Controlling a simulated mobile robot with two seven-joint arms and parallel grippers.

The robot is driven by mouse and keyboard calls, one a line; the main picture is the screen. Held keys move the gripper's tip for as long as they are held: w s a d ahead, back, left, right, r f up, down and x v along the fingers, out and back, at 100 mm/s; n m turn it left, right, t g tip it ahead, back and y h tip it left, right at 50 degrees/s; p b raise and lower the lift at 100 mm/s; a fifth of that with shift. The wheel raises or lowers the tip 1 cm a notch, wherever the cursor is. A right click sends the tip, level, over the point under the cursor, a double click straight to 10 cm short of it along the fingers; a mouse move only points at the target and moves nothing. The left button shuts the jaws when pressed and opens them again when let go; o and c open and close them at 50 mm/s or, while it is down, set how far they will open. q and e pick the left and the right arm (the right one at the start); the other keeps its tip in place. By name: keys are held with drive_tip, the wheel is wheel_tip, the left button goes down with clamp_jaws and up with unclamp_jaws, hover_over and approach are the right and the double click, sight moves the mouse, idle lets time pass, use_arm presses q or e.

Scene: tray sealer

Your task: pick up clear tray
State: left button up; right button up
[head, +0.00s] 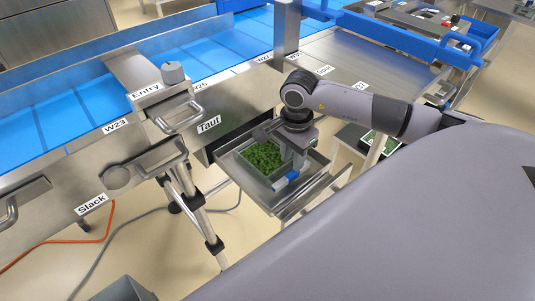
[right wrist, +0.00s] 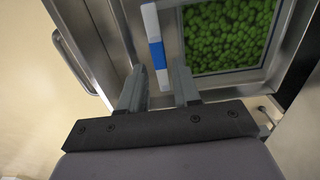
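The clear tray (right wrist: 183,44) holds green pieces and sits in an open steel drawer below the conveyor. It also shows in the head view (head: 246,167). My right gripper (head: 289,164) is over the right part of the drawer, close to the tray's near right side, pointing down. In the right wrist view my right gripper (right wrist: 158,82) has its fingers apart, with a white and blue strip (right wrist: 156,50) showing between them. The right finger is close to the tray's wall; whether they touch I cannot tell. My left gripper is in neither view.
The steel drawer (head: 318,184) surrounds the tray closely. The conveyor with its blue belt (head: 88,107) runs above and behind. A tripod leg (head: 187,192) stands left of the drawer. Another tray with green contents (head: 387,147) lies farther right. Cables run across the floor at left.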

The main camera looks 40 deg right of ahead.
sight(291, 174)
wheel_tip(291, 174, down, 5)
drive_tip(key=b, duration=0.2)
drive_tip(key=shift+s+a+b, duration=0.15)
drive_tip(key=shift+b, duration=0.2)
clamp_jaws()
drive_tip(key=shift+r, duration=0.1)
